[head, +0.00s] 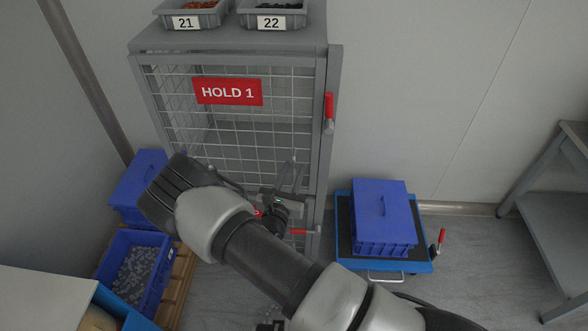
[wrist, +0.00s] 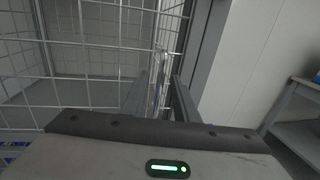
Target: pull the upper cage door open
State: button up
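The upper cage door (head: 243,134) is a grey wire-mesh panel with a red sign reading HOLD 1 (head: 228,92). It looks shut or nearly shut against its frame. My gripper (head: 294,172) is at the door's lower right, fingers pointing at the mesh. In the wrist view, my gripper (wrist: 160,92) has its fingers apart, with a thin upright handle bar (wrist: 161,65) showing between them. I cannot tell whether either finger touches the bar. The mesh (wrist: 80,60) lies to the left and behind.
Grey bins numbered 21 (head: 186,24) and 22 (head: 271,22) sit on the cage top. Below the door, a second red lever (head: 299,231) lies horizontal. Blue crates (head: 141,262) stand left; a blue box on a cart (head: 342,224) stands right. A grey bench (head: 562,205) is far right.

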jog(key=shift+w+d, duration=0.2)
jog(key=shift+w, duration=0.45)
grip_shut()
jog(key=shift+s, duration=0.1)
